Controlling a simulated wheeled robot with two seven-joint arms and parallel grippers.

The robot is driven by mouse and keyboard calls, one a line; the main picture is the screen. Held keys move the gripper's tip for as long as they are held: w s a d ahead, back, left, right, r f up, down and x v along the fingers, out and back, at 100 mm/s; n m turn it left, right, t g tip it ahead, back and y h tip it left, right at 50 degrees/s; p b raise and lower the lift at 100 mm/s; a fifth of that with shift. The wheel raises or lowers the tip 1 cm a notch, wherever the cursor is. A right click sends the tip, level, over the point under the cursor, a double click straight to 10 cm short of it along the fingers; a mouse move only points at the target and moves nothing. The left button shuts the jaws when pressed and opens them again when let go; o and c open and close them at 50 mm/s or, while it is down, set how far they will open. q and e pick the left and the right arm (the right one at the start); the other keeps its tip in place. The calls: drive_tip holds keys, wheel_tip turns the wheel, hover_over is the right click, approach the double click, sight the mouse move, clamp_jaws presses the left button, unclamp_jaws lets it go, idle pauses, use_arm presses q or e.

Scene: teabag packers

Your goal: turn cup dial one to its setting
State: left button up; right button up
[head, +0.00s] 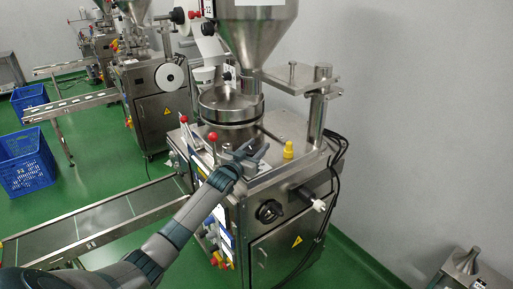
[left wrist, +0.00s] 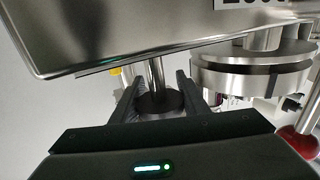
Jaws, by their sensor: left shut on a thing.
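My left gripper (head: 256,151) reaches in over the top of the nearest packing machine, beside the round metal cup unit (head: 230,104) under the hopper. In the left wrist view its two dark fingers (left wrist: 157,88) are shut on a dark round knob (left wrist: 160,104) with a metal shaft rising behind it. The knob sits between the fingers; I see no setting mark or number on it. In the head view the gripper hides the knob. The cup unit also shows in the left wrist view (left wrist: 250,77), to the right of the fingers. My right gripper is not in view.
A red ball-ended lever (head: 213,137) stands close left of my gripper. A yellow knob (head: 288,149) is to its right. The steel hopper (head: 257,30) hangs above. A black handwheel (head: 268,211) is on the machine's front. A conveyor (head: 95,220) extends left.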

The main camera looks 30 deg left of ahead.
use_arm(q)
drive_tip(key=shift+r, duration=0.15)
drive_tip(key=o, duration=0.9)
drive_tip(key=shift+o, duration=0.9)
drive_tip(key=shift+s+f+b, duration=0.3)
drive_tip(key=shift+s+b, duration=0.05)
drive_tip(key=shift+s, duration=0.35)
drive_tip(key=s+b, duration=0.5)
drive_tip(key=s, duration=1.1)
drive_tip(key=shift+d+r, duration=0.2)
drive_tip(key=shift+d, duration=0.15)
